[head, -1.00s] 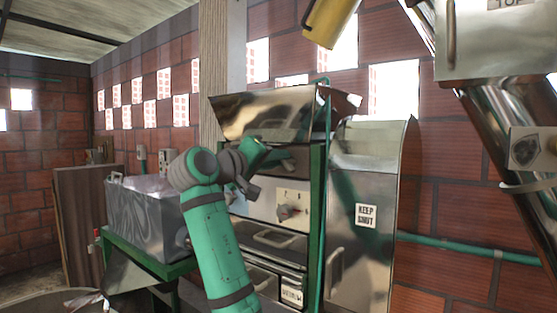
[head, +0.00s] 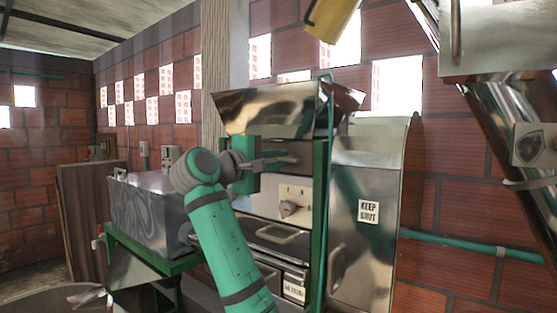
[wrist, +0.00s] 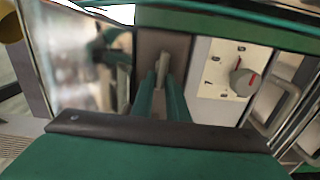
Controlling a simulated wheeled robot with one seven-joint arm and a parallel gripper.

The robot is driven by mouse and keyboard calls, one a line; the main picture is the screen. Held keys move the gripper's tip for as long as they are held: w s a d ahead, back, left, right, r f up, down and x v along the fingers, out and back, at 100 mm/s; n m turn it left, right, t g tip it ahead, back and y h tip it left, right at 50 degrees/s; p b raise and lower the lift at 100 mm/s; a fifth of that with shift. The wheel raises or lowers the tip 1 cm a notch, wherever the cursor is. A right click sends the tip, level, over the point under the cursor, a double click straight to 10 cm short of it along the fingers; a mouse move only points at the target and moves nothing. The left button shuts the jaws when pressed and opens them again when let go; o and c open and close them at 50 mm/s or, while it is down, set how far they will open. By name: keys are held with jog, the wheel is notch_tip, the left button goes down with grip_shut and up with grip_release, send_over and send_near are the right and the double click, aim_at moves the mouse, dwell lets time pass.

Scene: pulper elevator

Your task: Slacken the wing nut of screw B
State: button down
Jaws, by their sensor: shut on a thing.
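In the wrist view, a pale upright wing of a wing nut (wrist: 162,70) stands on a brown-grey strip of the machine face. The two green fingers of my gripper (wrist: 161,88) are closed on it from either side. No letter B can be read there, and the screw behind the wing is hidden. In the head view my gripper (head: 282,162) points right, against the machine front just below the shiny hopper. The nut itself is too small or hidden to make out in that view.
A dial (head: 289,208) on a white numbered plate sits just below my gripper; it also shows in the wrist view (wrist: 243,82). Above is the shiny hopper (head: 265,108). A metal cover marked "KEEP SHUT" (head: 369,211) stands right, a metal tank (head: 145,207) left.

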jog(key=shift+d+f, duration=0.15)
jog(key=shift+d, duration=0.1)
dwell(0.4)
jog(key=c, duration=1.7)
grip_release()
jog(key=shift+a, duration=0.1)
jog(key=shift+s+a, duration=0.2)
jog(key=shift+s, duration=0.05)
jog(key=shift+v, duration=5.1)
